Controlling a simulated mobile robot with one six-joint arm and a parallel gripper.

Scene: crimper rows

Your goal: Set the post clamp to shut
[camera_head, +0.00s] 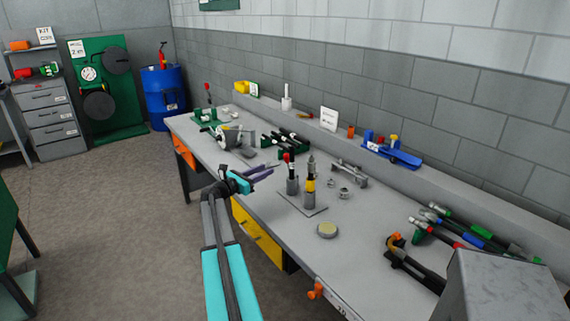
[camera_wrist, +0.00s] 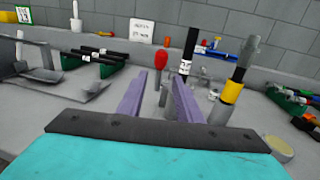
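On the bench, a grey base plate (camera_head: 302,203) carries two upright grey posts. The left post (camera_head: 293,186) has a black upper part and a red-tipped lever (camera_head: 287,158). The right post (camera_head: 310,183) has a yellow band and a grey top. I take this pair to be the post clamp; no label confirms it, and its setting cannot be told. In the wrist view the red knob (camera_wrist: 160,61) shows between my fingertips, farther off. My gripper (camera_head: 268,172) is open and empty, left of the posts, its purple fingers (camera_wrist: 163,78) apart and pointing towards them.
A round yellow-topped disc (camera_head: 327,230) lies in front of the plate. Small metal rings (camera_head: 344,193) and a grey bracket (camera_head: 350,173) lie behind. Black-handled tools (camera_head: 285,139) are at the left and coloured-handled tools (camera_head: 450,228) at the right. The wall bounds the bench's back.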

